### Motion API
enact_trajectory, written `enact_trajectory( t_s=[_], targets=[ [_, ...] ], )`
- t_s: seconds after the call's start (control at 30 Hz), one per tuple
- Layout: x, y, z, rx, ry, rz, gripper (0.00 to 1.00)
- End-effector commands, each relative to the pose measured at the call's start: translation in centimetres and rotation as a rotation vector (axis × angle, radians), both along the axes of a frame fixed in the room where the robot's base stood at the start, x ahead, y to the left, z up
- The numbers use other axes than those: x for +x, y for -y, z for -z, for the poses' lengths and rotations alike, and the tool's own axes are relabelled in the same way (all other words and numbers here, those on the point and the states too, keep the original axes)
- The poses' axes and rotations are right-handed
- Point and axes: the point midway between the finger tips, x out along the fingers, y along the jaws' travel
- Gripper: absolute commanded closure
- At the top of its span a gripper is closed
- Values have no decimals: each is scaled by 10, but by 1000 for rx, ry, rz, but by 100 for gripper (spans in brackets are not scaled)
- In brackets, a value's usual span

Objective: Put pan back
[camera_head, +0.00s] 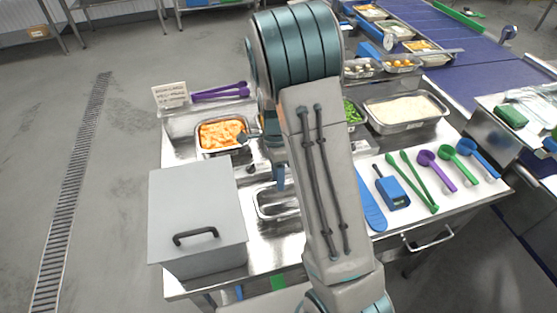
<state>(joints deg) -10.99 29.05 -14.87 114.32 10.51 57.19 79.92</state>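A steel pan of orange food (200,152) sits on the left of the steel counter. An empty-looking steel pan or well (262,214) lies lower in the counter, partly behind my arm. A large steel pan of rice (385,129) sits at the right, and a pan of green food (352,113) is partly hidden by my arm. My gripper (247,137) is mostly hidden behind my arm, close to the right edge of the orange food pan. I cannot tell whether it touches that pan or whether its fingers are open.
A grey lidded box (195,205) stands at the front left of the counter. Purple utensils (221,92) and a sign (170,95) are behind the pans. A white board (455,201) holds a blue device (392,193), green tongs and several scoops. A blue conveyor (480,75) runs at the right.

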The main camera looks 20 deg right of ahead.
Motion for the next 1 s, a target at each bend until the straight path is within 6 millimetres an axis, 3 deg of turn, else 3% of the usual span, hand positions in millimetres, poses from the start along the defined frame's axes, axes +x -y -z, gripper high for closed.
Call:
enact_trajectory(
  t_s=[0.2, 0.53, 0.67, 1.0],
  targets=[
    [16, 2, -41, -1, 5, -1, 65],
    [16, 3, -75, 25, 28, -52, 65],
    [-1, 3, -99, 82, 105, -207, 65],
    [-72, -1, -157, 160, 367, -812, 65]
  ],
)
